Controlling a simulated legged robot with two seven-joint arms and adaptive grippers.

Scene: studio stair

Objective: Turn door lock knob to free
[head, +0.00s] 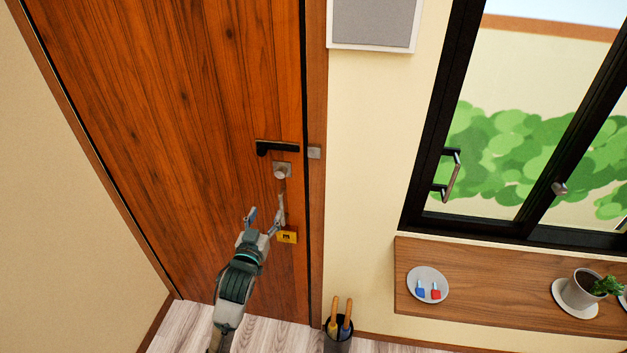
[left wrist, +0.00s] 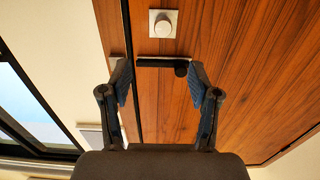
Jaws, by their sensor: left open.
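The lock knob (head: 281,171) is a round grey knob on a square plate, set on the brown wooden door (head: 190,120) near its right edge. It also shows pale at the top of the left wrist view (left wrist: 162,25). A black lever handle (head: 277,147) sits just above it in the head view. My left gripper (head: 266,206) is open and empty, below the knob and apart from it in the head view. Its two fingers also show in the left wrist view (left wrist: 161,84), with the lever handle between their tips. I cannot tell which way the knob is turned. My right gripper is out of view.
A dark holder (head: 339,334) with tools stands by the wall. A wooden shelf (head: 480,292) at right bears a plate (head: 428,275) and a potted plant (head: 583,290), below a black-framed window (head: 432,180).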

